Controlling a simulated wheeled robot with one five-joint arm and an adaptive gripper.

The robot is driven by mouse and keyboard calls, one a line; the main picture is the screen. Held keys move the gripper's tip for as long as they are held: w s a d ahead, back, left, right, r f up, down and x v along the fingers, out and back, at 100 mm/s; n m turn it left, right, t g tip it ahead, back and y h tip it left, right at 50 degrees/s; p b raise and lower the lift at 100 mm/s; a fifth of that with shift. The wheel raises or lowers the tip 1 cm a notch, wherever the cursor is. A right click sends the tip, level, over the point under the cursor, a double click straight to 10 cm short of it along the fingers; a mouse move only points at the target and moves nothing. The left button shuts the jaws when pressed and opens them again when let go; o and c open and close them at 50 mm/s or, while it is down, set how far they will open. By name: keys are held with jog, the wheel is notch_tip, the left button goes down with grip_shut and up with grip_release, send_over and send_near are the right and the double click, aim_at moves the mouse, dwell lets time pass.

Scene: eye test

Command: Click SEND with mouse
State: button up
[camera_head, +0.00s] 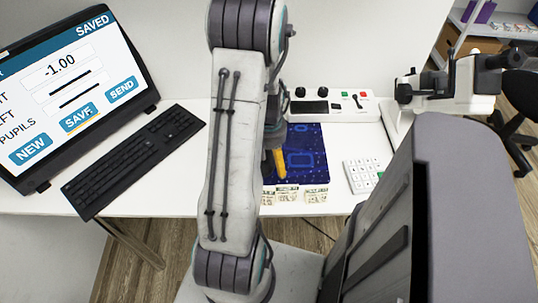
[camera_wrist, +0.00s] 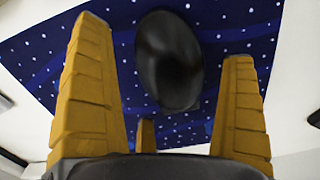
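The SEND button (camera_head: 122,90) is a blue button at the lower right of the tilted screen (camera_head: 60,78), right of SAVE (camera_head: 78,117) and NEW (camera_head: 30,149). The top bar reads SAVED. A tiny orange mark, perhaps the pointer, shows at SAVE's lower edge. The dark oval mouse (camera_wrist: 170,62) lies on the blue starry mouse pad (camera_wrist: 60,45). My gripper (camera_wrist: 163,40) is open, its yellow fingers apart on either side of the mouse in the picture; contact cannot be told. In the head view my arm hides the mouse and most of my gripper (camera_head: 279,163).
A black keyboard (camera_head: 135,160) lies left of my arm. A control panel (camera_head: 335,105) stands behind the pad (camera_head: 308,150). A white keypad (camera_head: 365,172) is at its right, and small cards (camera_head: 315,195) lie at its front edge. A white instrument (camera_head: 455,85) stands farther right.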

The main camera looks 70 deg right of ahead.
jog(key=c, duration=1.2)
jog(key=shift+s, duration=0.1)
